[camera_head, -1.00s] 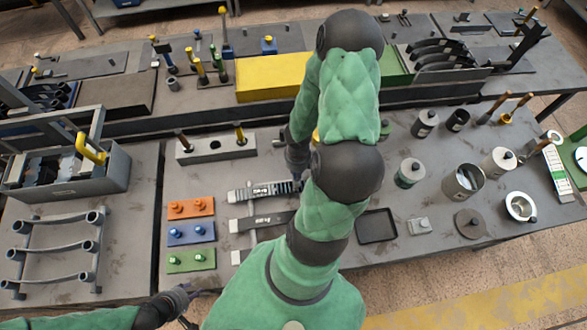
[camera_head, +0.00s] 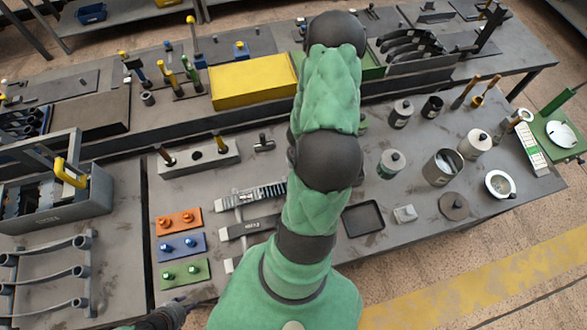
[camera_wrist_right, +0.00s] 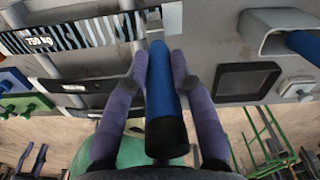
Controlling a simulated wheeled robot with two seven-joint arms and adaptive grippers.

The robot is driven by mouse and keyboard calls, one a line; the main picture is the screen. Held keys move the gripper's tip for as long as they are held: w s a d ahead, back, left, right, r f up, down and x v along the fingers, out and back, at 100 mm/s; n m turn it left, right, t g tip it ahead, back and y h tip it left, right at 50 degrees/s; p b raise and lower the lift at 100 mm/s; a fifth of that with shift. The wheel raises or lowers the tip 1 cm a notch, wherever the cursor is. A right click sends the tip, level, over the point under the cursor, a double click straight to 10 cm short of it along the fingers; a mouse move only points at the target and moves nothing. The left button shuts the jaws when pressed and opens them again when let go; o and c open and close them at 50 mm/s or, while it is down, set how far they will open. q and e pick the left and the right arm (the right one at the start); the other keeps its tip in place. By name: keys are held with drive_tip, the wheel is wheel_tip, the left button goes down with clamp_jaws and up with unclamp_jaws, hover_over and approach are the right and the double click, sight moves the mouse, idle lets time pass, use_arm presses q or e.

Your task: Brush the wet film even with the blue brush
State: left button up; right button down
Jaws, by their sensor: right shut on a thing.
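The blue brush (camera_wrist_right: 160,85) is upright in the right wrist view, its blue handle and dark end between two purple fingers. My right gripper (camera_wrist_right: 158,60) is shut on it. In the head view my right arm hides this gripper and the brush. Above the brush in the wrist view lies a grey plate with a black-and-white striped strip (camera_wrist_right: 75,38); the strip also shows in the head view (camera_head: 255,193), left of my arm. I cannot make out a wet film or the bristles. My left gripper (camera_head: 168,312) is at the lower left edge, partly cut off.
Orange (camera_head: 178,222), blue (camera_head: 182,247) and green (camera_head: 180,273) plates lie left of the strip. A black tray (camera_head: 363,218) lies right of my arm. Several cans, such as an open one (camera_head: 442,167), stand further right. A grey holed block (camera_head: 199,158) stands behind.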

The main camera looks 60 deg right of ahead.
drive_tip(key=w+a+p, duration=0.2)
drive_tip(key=w+a, duration=1.8)
drive_tip(key=w, duration=0.3)
drive_tip(key=shift+w+a+f, duration=0.15)
drive_tip(key=shift+w+f, duration=0.1)
drive_tip(key=shift+w, duration=0.15)
idle(3.5)
wheel_tip(320, 180, up, 6)
drive_tip(key=p, duration=0.5)
drive_tip(key=shift+p, duration=0.3)
drive_tip(key=shift+r, duration=0.15)
